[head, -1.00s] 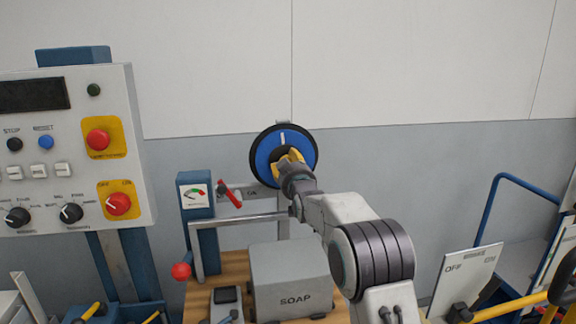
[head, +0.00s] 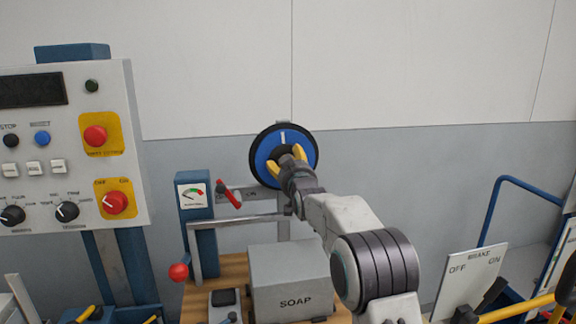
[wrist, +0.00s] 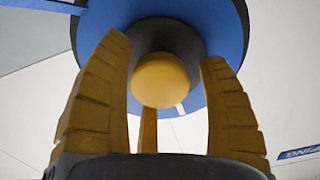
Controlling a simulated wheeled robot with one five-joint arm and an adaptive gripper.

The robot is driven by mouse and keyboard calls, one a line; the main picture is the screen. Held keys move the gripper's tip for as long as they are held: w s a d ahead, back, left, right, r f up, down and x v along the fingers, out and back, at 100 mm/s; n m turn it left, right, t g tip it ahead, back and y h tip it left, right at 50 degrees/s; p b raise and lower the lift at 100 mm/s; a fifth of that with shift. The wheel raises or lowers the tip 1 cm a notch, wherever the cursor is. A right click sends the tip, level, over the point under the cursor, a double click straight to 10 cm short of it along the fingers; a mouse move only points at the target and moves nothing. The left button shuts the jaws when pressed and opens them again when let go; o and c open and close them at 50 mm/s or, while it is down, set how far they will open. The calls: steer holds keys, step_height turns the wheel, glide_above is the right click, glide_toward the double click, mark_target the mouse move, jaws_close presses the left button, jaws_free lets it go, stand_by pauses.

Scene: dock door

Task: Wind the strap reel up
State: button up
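The strap reel (head: 264,154) is a round blue disc with a black rim, mounted on a grey post at the wall. A short white mark on it points up in the head view. My gripper (head: 292,158) is in front of its middle, with yellow fingers spread. In the wrist view, the reel's blue face (wrist: 232,28) has a dark hub with a round yellow knob (wrist: 160,80) at the centre. My gripper's fingers (wrist: 172,100) stand around the knob, with visible gaps on the left and right. My gripper and forearm hide the reel's lower right part.
A control panel (head: 75,185) with buttons and dials stands at left. Below the reel are a gauge box (head: 193,198), a red-handled lever (head: 229,193) and a grey SOAP box (head: 290,280) on a wooden top. A BRAKE panel (head: 468,275) and blue rail (head: 495,205) are at right.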

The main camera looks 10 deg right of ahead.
steer(key=shift+o, duration=0.4)
steer(key=shift+s, duration=0.15)
steer(key=s, duration=1.1)
steer(key=shift+s, duration=0.4)
